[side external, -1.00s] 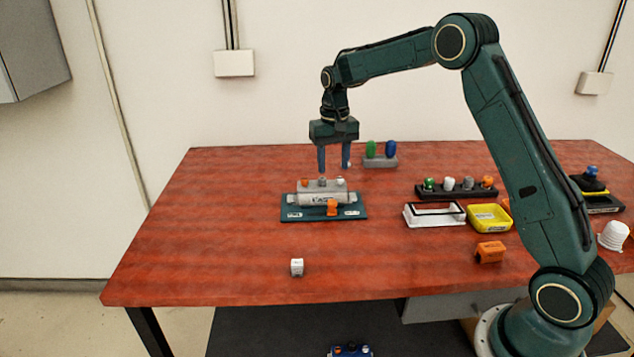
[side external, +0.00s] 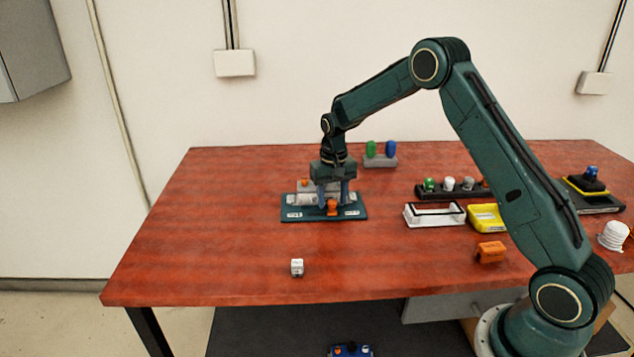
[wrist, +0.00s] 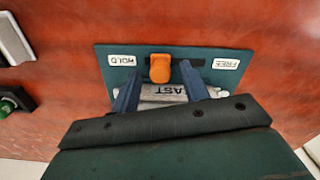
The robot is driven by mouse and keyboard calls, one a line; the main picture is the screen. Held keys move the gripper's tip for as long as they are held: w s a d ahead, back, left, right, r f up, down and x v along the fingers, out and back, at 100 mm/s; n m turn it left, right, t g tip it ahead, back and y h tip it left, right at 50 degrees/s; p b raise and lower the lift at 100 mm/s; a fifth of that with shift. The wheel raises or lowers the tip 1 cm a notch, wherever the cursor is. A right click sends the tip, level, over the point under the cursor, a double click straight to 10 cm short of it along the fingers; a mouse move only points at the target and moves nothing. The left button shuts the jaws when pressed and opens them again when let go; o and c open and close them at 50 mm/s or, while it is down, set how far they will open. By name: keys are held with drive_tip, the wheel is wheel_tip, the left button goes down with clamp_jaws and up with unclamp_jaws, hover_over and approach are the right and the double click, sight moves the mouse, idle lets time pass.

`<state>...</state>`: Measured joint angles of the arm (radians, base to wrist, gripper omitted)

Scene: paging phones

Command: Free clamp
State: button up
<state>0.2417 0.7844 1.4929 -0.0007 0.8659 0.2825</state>
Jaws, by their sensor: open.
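A teal clamp board (side external: 288,204) lies at the table's middle left. It carries a grey device (side external: 304,198), partly hidden behind my gripper. An orange clamp knob (wrist: 160,69) sits in a dark slot (wrist: 196,63), nearer the HOLD label (wrist: 122,60) than the FREE label (wrist: 226,63). In the side view the knob (side external: 332,207) stands at the board's front. My gripper (wrist: 160,72) is open and low over the board. Its fingertips show on either side of the knob in the wrist view. I cannot tell whether they touch it.
A grey holder (side external: 380,162) with a green and a blue piece stands behind. White (side external: 434,222) and yellow (side external: 484,217) trays and a black rack (side external: 432,193) lie right. The table's left is clear.

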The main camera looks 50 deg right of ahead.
drive_tip(key=shift+c, duration=0.3)
clamp_jaws()
drive_tip(key=shift+w+a+r, duration=0.1)
drive_tip(key=shift+w+a, duration=1.65)
drive_tip(key=shift+w, duration=0.1)
drive_tip(key=shift+c, duration=0.9)
unclamp_jaws()
drive_tip(key=shift+o, duration=1.2)
drive_tip(key=shift+s, duration=0.1)
